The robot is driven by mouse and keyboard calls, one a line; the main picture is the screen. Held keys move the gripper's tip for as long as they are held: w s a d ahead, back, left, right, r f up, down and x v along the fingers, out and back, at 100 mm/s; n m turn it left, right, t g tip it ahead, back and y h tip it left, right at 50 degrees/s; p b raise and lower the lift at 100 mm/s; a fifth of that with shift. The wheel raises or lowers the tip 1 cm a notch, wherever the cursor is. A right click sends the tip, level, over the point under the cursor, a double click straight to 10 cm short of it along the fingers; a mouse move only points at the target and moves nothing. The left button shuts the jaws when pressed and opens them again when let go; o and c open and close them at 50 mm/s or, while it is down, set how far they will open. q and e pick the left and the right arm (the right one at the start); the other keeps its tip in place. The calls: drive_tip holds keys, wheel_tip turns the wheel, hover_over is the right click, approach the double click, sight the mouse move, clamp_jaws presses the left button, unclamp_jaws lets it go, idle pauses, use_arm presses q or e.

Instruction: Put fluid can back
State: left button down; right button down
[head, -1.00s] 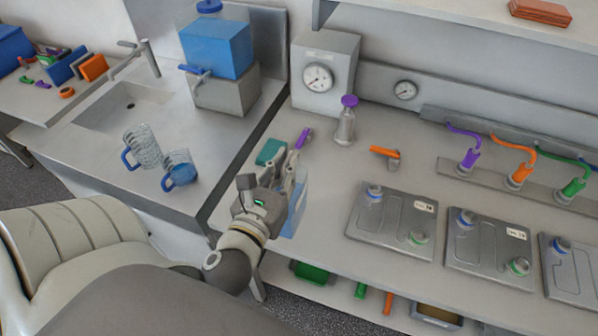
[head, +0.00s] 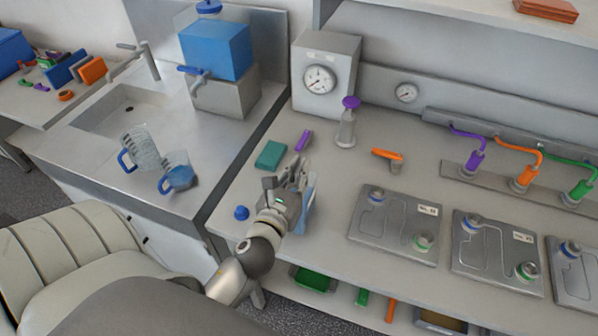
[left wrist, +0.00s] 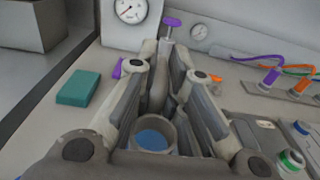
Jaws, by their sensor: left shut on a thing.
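The fluid can (head: 309,203) is light blue and stands out at the front of the bench, partly hidden behind my left gripper (head: 297,176). The gripper is shut on it. In the left wrist view, a round grey opening with blue inside (left wrist: 152,135) shows between the fingers, apparently the can's mouth. Whether the can's base touches the bench is hidden. A small blue cap (head: 242,212) lies on the bench to the left of the gripper. My right gripper is not in view.
A teal block (head: 271,154) and a purple piece (head: 303,140) lie behind the gripper. A purple-topped bottle (head: 346,128) stands farther back. Battery plates (head: 394,226) lie to the right. Bare bench shows around the orange tool (head: 387,155).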

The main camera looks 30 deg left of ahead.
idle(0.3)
use_arm(q)
drive_tip(key=shift+f, duration=0.2)
drive_tip(key=c, duration=1.4)
unclamp_jaws()
drive_tip(key=shift+r, duration=0.25)
drive_tip(key=shift+b+v, duration=2.6)
drive_tip(key=shift+v, duration=3.45)
drive_tip(key=shift+f, duration=0.15)
